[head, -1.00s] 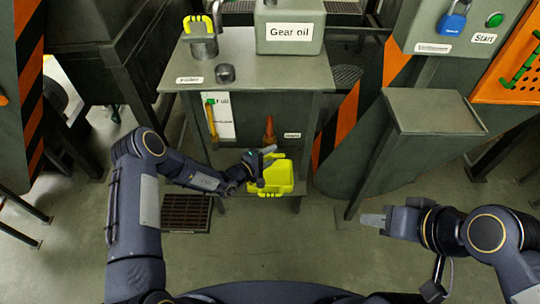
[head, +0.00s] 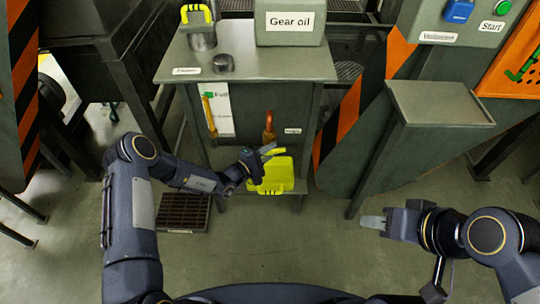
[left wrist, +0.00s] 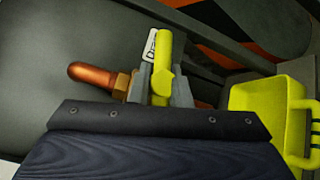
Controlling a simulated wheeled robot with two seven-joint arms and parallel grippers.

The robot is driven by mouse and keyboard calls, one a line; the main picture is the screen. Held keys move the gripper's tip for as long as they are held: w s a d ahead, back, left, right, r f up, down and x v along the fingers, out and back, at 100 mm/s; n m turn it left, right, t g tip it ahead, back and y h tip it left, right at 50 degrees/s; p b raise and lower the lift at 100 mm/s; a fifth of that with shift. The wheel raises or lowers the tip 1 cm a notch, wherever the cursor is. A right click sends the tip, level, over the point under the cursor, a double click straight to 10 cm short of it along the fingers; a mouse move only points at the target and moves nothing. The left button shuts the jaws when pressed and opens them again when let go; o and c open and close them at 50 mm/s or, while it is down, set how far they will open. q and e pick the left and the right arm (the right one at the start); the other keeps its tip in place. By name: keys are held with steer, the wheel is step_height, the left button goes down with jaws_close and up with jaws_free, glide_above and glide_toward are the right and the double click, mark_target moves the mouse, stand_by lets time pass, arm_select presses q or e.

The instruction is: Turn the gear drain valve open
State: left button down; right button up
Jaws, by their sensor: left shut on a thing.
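The gear drain valve is on the front of the grey cabinet; its copper-orange pipe (head: 268,126) shows in the head view, and the pipe (left wrist: 90,75) with a brass nut shows in the left wrist view. Its yellow lever (left wrist: 163,60) lies between the fingers of my left gripper (left wrist: 160,90), which is shut on it. In the head view my left gripper (head: 265,154) is at the valve, just above a yellow container (head: 273,178). My right gripper (head: 373,221) is away from the cabinet at the right, empty; its finger gap is unclear.
The grey cabinet top (head: 255,62) carries a box labelled Gear oil (head: 290,24) and a metal can with a yellow handle (head: 200,38). A yellow level gauge (head: 209,115) is left of the valve. A grey pedestal (head: 437,103) stands right. A floor grate (head: 185,211) lies below left.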

arm_select(q)
steer(key=n+t+b, duration=0.1)
steer(key=n+b, duration=0.1)
steer(key=n+t+h+b, duration=0.1)
steer(key=n+t+b, duration=0.1)
steer(key=b, duration=0.1)
steer(key=n+t+h+b, duration=0.1)
steer(key=n+t+b, duration=0.1)
steer(key=b, duration=0.1)
steer(key=shift+f, duration=0.4)
steer(key=n+t+y+b, duration=0.1)
steer(key=n+t, duration=0.1)
steer(key=n, duration=0.1)
steer(key=n+t+b, duration=0.2)
steer(key=n, duration=0.1)
steer(key=shift+r+n+t+y+b, duration=0.1)
steer(key=shift+n+t+y+b, duration=0.2)
steer(key=shift+n+t+y, duration=0.1)
steer(key=shift+r+n+t+y+b, duration=0.1)
steer(key=shift+n+t+y+b, duration=0.4)
steer(key=shift+n+t+y, duration=0.85)
steer(key=shift+r+n+t+y+b, duration=0.1)
steer(key=shift+n+t+y+b, duration=0.55)
steer(key=shift+n+y, duration=1.25)
steer(key=shift+n, duration=0.85)
steer(key=c, duration=1.4)
jaws_free()
steer(key=shift+o, duration=0.2)
